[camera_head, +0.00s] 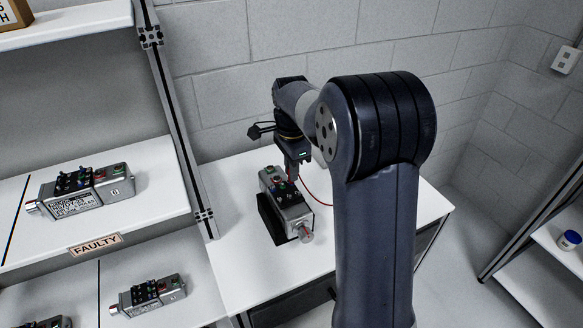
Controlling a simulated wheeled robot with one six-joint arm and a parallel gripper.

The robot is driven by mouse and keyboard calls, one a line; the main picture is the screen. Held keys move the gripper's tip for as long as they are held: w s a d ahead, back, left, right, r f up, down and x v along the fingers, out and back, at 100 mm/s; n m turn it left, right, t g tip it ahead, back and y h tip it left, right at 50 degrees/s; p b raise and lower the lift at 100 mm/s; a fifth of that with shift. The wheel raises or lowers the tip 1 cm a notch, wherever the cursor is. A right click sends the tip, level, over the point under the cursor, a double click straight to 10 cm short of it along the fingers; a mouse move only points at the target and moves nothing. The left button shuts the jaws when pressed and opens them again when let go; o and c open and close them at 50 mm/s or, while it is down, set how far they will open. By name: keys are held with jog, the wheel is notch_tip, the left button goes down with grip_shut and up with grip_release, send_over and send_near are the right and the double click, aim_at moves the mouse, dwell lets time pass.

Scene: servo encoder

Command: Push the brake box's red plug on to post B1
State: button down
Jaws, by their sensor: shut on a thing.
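A grey servo motor (293,214) lies in a black cradle (271,222) on the white table. Small coloured posts show on its upper face, too small to read, so I cannot tell which is B1. My gripper (291,177) points down at the top of the motor, near its right edge, and is shut. A red lead (316,199) runs from the fingertips to the right and passes behind my arm. The red plug at its end is mostly hidden between the fingers. I cannot tell whether it touches a post. I cannot make out the brake box; my arm covers part of the table.
Shelves at the left hold similar motors (117,187), one above a "FAULTY" label (96,244). The white table (233,282) has free room in front of the cradle. A shelf post (178,118) stands left of the table. A blue-lidded jar (569,241) is far right.

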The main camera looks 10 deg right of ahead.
jog(key=c, duration=1.3)
grip_release()
jog(key=shift+c, duration=0.2)
notch_tip(320, 180, up, 5)
jog(key=p, duration=0.4)
jog(key=shift+r+p, duration=0.55)
jog(key=shift+r, duration=0.45)
jog(key=shift+f+b, duration=2.6)
jog(key=shift+f, duration=0.95)
